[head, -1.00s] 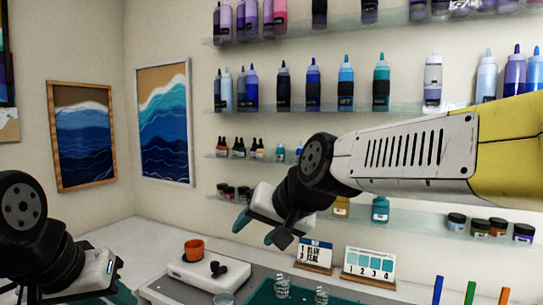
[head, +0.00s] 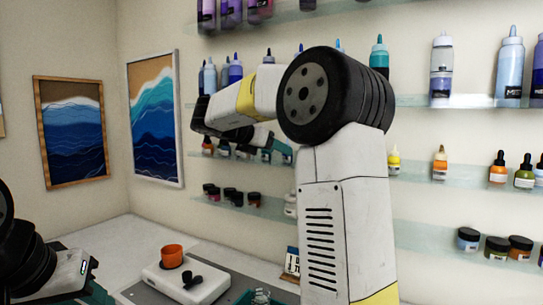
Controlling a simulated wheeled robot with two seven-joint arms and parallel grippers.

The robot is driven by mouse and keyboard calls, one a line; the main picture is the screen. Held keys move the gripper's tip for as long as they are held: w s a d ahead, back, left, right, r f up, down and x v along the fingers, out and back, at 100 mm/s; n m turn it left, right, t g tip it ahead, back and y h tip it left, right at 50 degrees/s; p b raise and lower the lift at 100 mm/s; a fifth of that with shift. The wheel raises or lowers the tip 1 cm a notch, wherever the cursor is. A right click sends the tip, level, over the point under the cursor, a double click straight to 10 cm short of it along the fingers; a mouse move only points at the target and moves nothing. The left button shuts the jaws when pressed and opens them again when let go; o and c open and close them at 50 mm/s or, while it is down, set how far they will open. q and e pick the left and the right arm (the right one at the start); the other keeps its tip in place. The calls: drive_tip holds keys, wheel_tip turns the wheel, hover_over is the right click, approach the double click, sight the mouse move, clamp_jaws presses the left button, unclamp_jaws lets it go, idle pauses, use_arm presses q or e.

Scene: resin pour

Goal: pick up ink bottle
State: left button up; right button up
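Small dropper-topped ink bottles stand on the glass shelf in the middle of the wall. Further right on the shelf stand an orange one (head: 440,164), another orange one (head: 498,170) and an olive one (head: 524,172).
An orange cup (head: 172,256) stands on a white scale (head: 188,280) on the table. Jars (head: 232,196) line the lower shelf, and larger bottles (head: 440,70) fill the shelf above. My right arm hides the middle of the shelves and much of the table.

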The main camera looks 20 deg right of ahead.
drive_tip(key=x, duration=0.7)
drive_tip(key=shift+w+a+r, duration=0.15)
drive_tip(key=shift+w+r, duration=0.15)
drive_tip(key=shift+w, duration=0.05)
clamp_jaws()
